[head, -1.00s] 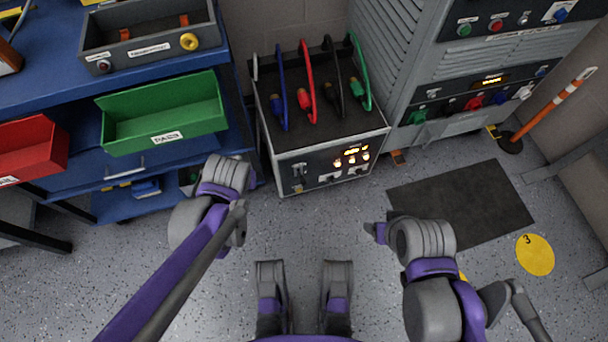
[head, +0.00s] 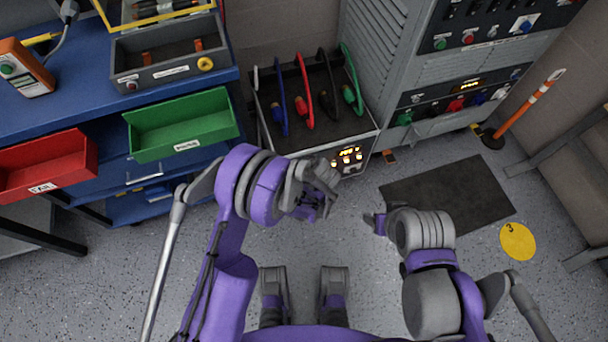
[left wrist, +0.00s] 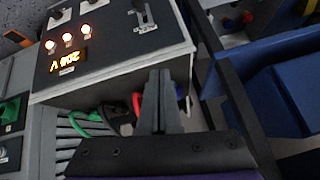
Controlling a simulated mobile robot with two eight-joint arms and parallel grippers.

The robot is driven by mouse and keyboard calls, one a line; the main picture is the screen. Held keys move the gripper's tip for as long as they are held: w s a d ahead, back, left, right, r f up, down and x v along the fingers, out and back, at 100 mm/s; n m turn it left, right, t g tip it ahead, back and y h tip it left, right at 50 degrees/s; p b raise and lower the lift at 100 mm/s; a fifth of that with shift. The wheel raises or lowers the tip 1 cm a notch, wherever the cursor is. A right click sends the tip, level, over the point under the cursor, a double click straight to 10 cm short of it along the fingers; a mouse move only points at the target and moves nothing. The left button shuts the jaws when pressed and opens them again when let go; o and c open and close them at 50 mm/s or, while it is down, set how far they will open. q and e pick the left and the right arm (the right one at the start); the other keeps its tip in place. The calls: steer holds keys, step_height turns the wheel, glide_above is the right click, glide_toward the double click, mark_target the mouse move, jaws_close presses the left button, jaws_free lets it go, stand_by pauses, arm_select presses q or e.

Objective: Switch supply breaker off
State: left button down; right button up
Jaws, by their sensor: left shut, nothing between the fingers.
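The grey supply box (head: 368,147) stands on the floor at the back middle. Its lit display and orange lamps (head: 347,156) show, but the left part of its front is hidden behind my left arm. In the left wrist view the box's panel (left wrist: 110,52) shows a "208 V" display (left wrist: 68,62), lit lamps, and a lever switch (left wrist: 139,12) at the top edge. I cannot tell the lever's position. My left gripper (head: 322,198) is shut and empty in front of the box; its fingers (left wrist: 164,95) appear apart from the lever. My right gripper (head: 376,224) is off to the right; its jaws are unclear.
A grey cabinet (head: 440,80) stands to the right, a blue bench (head: 80,100) with a green bin (head: 180,127) and red bin (head: 45,165) to the left. A dark mat (head: 450,195) lies on the floor.

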arm_select(q)
steer(key=shift+t, duration=0.4)
steer(key=d+f, duration=0.1)
steer(key=f, duration=0.1)
steer(key=s+d+f+p, duration=0.1)
steer(key=d, duration=0.1)
steer(key=shift+f, duration=0.4)
arm_select(e)
steer(key=shift+v, duration=1)
steer(key=shift+w+a, duration=0.1)
arm_select(q)
steer(key=x, duration=0.3)
steer(key=s+f+x, duration=0.1)
steer(key=x, duration=0.3)
steer(key=s+x, duration=0.1)
steer(key=x, duration=0.2)
steer(key=shift+w+a+f+b, duration=0.1)
steer(key=shift+w+f+b, duration=0.2)
steer(key=shift+f, duration=0.2)
steer(key=shift+s+f, duration=0.5)
steer(key=shift+f, duration=0.05)
arm_select(e)
steer(key=shift+f, duration=0.5)
steer(key=shift+f, duration=0.1)
